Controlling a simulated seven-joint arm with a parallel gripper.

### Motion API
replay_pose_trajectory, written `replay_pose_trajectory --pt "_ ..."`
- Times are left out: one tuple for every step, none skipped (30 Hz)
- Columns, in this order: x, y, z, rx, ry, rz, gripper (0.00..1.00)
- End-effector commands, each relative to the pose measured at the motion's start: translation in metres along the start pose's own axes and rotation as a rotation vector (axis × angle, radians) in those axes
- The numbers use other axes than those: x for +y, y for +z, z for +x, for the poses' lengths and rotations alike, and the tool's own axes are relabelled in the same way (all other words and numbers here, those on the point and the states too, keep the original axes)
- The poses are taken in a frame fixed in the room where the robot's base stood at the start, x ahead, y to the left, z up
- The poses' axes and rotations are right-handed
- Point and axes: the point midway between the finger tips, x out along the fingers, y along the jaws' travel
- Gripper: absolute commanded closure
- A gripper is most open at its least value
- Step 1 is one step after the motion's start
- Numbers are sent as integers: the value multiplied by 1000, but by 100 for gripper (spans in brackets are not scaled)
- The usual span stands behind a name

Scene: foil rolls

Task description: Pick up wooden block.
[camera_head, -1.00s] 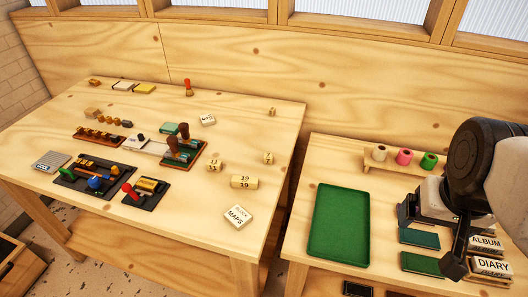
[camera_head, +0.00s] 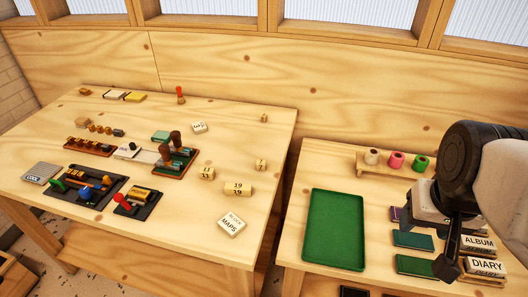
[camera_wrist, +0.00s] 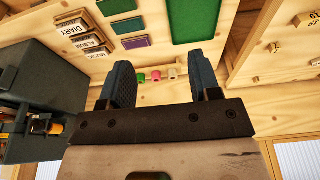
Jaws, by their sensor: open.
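Several light wooden blocks lie on the left table in the head view, and I cannot tell which one the task names. A small numbered block (camera_head: 206,173) and another small numbered block (camera_head: 261,165) lie near its right side. A longer block marked 19 (camera_head: 238,189) lies in front of them. My gripper (camera_wrist: 163,65) is open and empty in the wrist view. In the head view it hangs over the right table, apart from these blocks.
A green tray (camera_head: 335,230) lies on the right table. Beside my gripper are a DIARY block (camera_head: 487,266), an ALBUM block (camera_head: 479,243) and flat coloured pads (camera_head: 413,240). A rack of coloured rolls (camera_head: 396,160) stands behind. A gap separates the tables.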

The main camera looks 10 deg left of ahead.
Motion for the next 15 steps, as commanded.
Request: replay_pose_trajectory --pt "0 0 0 0 0 0 43" --pt "0 0 0 0 0 0 43" --pt "0 0 0 0 0 0 43" --pt "0 0 0 0 0 0 43" --pt "0 0 0 0 0 0 43" --pt "0 0 0 0 0 0 43" --pt "0 0 0 0 0 1 43" --pt "0 0 0 0 0 1 43" --pt "-1 -1 0 -1 -1 4 43" --pt "-2 -2 0 -2 -1 7 43" --pt "-2 -4 1 -3 -2 12 43" --pt "-4 -6 1 -4 -3 20 43" --pt "-5 -8 1 -5 -4 28 43" --pt "-7 -10 2 -7 -5 38 43" --pt "-10 -14 3 -10 -7 53 43"
